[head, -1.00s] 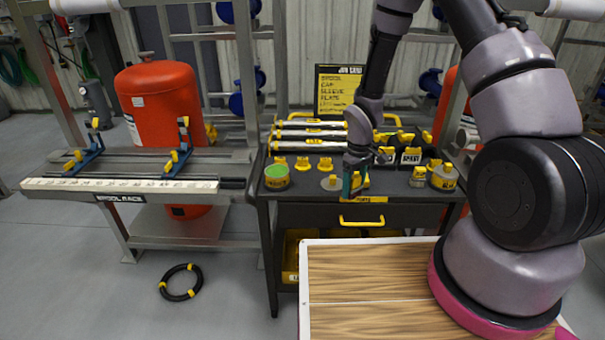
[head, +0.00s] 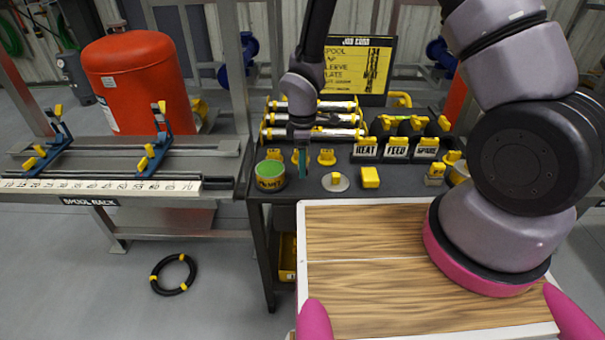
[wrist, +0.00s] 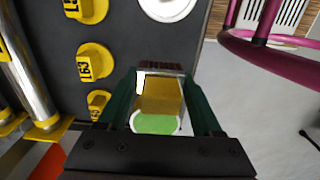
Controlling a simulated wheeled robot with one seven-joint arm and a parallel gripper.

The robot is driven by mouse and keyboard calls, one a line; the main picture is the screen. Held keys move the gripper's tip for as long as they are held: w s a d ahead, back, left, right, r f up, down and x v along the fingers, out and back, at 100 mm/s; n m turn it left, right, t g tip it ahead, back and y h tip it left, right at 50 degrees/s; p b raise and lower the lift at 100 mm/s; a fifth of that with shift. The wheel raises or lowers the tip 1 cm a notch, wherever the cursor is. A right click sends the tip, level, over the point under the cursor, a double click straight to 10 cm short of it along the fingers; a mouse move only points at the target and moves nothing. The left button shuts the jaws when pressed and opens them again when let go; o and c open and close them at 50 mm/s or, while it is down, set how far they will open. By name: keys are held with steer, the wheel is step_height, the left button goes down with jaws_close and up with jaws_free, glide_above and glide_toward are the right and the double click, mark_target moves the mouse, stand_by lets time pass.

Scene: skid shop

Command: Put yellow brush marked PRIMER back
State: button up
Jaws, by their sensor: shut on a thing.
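My gripper (head: 302,164) is over the dark cart top, just right of the green-topped can (head: 270,182) in the head view. In the wrist view its two dark green fingers (wrist: 163,105) are closed on the sides of the yellow brush (wrist: 160,97), whose dark brown bristles show at the far end. The green top of the can (wrist: 153,125) shows beyond the brush, partly hidden by it. I cannot read PRIMER on the brush. In the head view the fingers mostly hide it.
A grey disc with a yellow knob (head: 336,182) and a yellow block (head: 370,177) stand right of my gripper. Yellow-capped tubes (head: 315,119) lie behind it. Holders labelled HEAT (head: 366,150), FEED and SPARE stand back right. A wooden-topped surface (head: 370,245) is in front.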

mark_target(302, 183)
steer(key=shift+f, duration=2.2)
steer(key=o, duration=1.5)
steer(key=shift+f, duration=0.15)
steer(key=shift+c, duration=0.2)
